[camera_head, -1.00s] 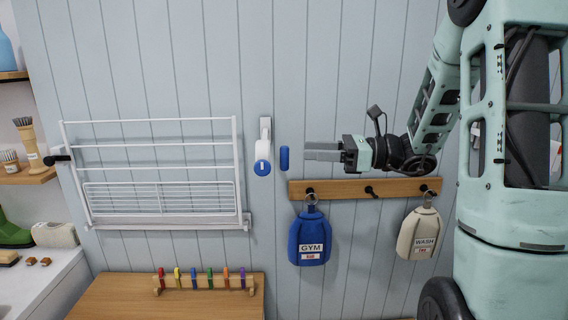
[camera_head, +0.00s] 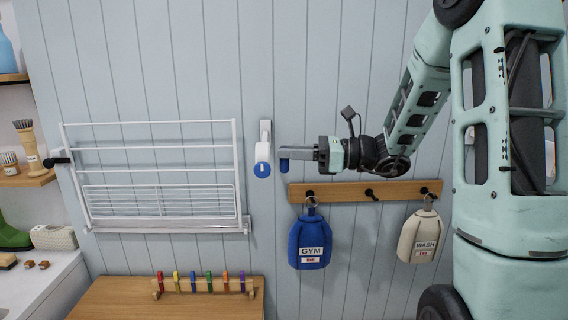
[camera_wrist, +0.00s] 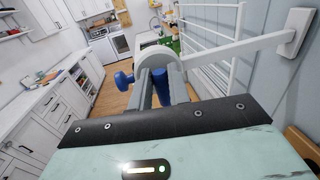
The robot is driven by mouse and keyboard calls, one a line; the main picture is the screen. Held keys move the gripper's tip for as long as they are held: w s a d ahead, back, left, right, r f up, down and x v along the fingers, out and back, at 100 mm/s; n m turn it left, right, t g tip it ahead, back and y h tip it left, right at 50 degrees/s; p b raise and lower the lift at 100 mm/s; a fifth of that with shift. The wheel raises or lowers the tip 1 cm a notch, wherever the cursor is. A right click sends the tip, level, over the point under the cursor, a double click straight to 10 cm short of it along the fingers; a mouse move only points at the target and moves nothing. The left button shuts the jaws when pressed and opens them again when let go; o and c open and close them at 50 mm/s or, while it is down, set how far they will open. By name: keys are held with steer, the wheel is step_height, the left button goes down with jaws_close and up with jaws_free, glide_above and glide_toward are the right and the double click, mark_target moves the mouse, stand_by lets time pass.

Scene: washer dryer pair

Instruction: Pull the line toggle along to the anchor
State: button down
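The line toggle is a small blue upright cylinder (camera_head: 284,166), just right of the white line reel (camera_head: 263,150) with its blue round knob (camera_head: 262,170). My gripper (camera_head: 288,153) points left and its fingertips overlap the toggle's upper part. In the wrist view the toggle (camera_wrist: 161,84) lies between the two open fingers (camera_wrist: 161,80); I cannot tell whether they touch it. The reel body (camera_wrist: 154,57) is just beyond the fingertips. A black peg, which looks like the anchor (camera_head: 58,160), is at the far left beyond the drying rack. No drawn-out line shows.
A white wall drying rack (camera_head: 160,121) stands out between the reel and the black peg. Below are a wooden hook rail (camera_head: 340,191) with a blue GYM bag (camera_head: 309,242) and a cream WASH bag (camera_head: 418,236), and a wooden top (camera_head: 120,295) with coloured pegs.

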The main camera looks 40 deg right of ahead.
mark_target(429, 158)
steer(key=shift+w+d+p+v, duration=0.2)
steer(key=shift+p+v, duration=0.1)
steer(key=shift+v, duration=1.7)
steer(key=shift+w+d+p+v, duration=0.25)
steer(key=shift+p+v, duration=0.1)
steer(key=shift+v, duration=1.65)
steer(key=shift+w+d+p+v, duration=0.2)
steer(key=shift+p+v, duration=0.1)
steer(key=shift+v, duration=1.7)
steer(key=shift+w+d+p+v, duration=0.2)
steer(key=shift+p+v, duration=0.25)
steer(key=shift+v, duration=1.5)
steer(key=shift+w+d+p+v, duration=0.25)
steer(key=shift+p+v, duration=0.15)
steer(key=shift+v, duration=1.55)
steer(key=shift+w+d+p+v, duration=0.2)
steer(key=shift+p+v, duration=0.25)
steer(key=shift+v, duration=1.5)
